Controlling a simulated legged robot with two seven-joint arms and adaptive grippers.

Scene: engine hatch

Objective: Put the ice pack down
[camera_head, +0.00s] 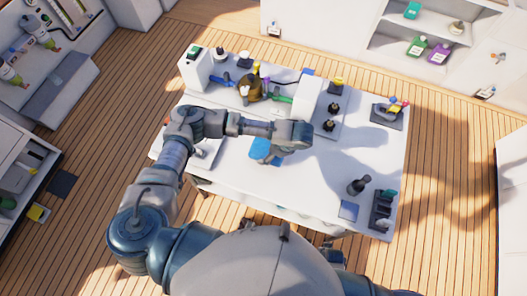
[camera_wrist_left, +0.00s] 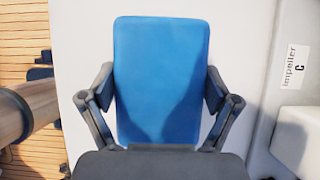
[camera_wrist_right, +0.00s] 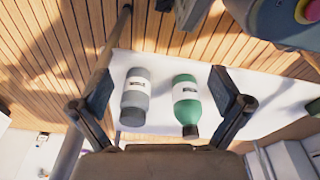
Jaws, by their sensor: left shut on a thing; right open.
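The ice pack (camera_wrist_left: 160,75) is a flat blue rounded rectangle. In the left wrist view it lies between the two fingers of my left gripper (camera_wrist_left: 160,95), which is shut on its side edges. In the head view the blue ice pack (camera_head: 264,151) shows beside the left gripper (camera_head: 285,148), over the middle of the white table (camera_head: 245,185). I cannot tell whether it touches the tabletop. My right gripper (camera_wrist_right: 162,100) is open and empty in the right wrist view; it is hidden in the head view.
A grey bottle (camera_wrist_right: 135,97) and a green bottle (camera_wrist_right: 186,102) appear beyond the right fingers. An engine assembly (camera_head: 250,88) fills the table's back. A dark bottle (camera_head: 358,185), a black rack (camera_head: 381,210) and a blue square (camera_head: 348,210) are at the right. The table's front middle is clear.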

